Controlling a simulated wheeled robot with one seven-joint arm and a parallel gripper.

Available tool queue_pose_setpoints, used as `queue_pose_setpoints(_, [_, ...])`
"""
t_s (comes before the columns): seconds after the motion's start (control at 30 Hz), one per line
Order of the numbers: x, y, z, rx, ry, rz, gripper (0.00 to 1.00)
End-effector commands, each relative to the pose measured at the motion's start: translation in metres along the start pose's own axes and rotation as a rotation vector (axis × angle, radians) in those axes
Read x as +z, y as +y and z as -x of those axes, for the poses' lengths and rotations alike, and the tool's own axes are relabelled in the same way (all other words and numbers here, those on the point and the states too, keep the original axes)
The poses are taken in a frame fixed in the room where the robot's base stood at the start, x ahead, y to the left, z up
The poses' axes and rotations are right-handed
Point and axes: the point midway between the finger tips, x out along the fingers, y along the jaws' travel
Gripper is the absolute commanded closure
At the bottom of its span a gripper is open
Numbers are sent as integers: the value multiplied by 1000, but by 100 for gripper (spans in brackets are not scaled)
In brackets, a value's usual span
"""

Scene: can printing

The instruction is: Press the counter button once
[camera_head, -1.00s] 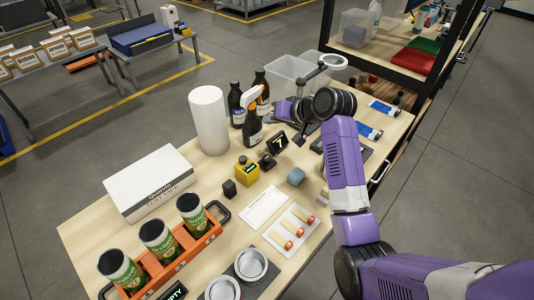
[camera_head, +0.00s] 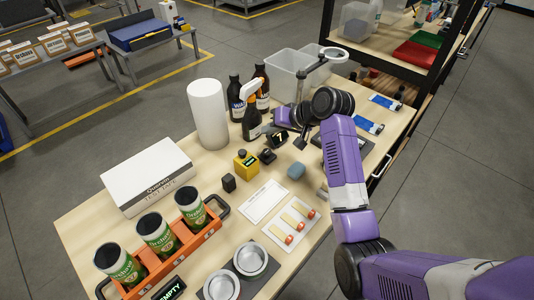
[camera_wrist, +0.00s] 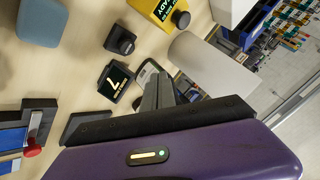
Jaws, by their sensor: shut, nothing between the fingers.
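The counter display (camera_wrist: 115,82) reads 7 in the wrist view; in the head view the display (camera_head: 279,138) is partly covered by my arm. Beside it is a black block with a round black button (camera_wrist: 121,40), which also shows in the head view (camera_head: 266,155). A yellow box marked READY (camera_wrist: 155,9) with its own dark knob stands close by. My gripper (camera_wrist: 155,78) is shut and empty. Its fingertips appear just beside the display in the wrist view, apart from the black button. Their height above the table is hard to tell.
Dark bottles and a spray bottle (camera_head: 252,112) stand behind the display, with a white cylinder (camera_head: 208,115) to their left. A blue-grey block (camera_head: 296,171) lies right of the button. An orange can carrier (camera_head: 185,252) is at the front left.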

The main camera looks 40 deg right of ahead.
Motion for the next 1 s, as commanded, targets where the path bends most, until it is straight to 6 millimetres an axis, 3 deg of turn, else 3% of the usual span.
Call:
queue_pose_setpoints(0.1, [12, 12, -16, 0, 0, 0, 100])
queue_pose_setpoints(0.43, [28, 28, -39, 0, 1, -1, 100])
queue_pose_setpoints(1.0, [31, 31, -43, 0, 1, 0, 100])
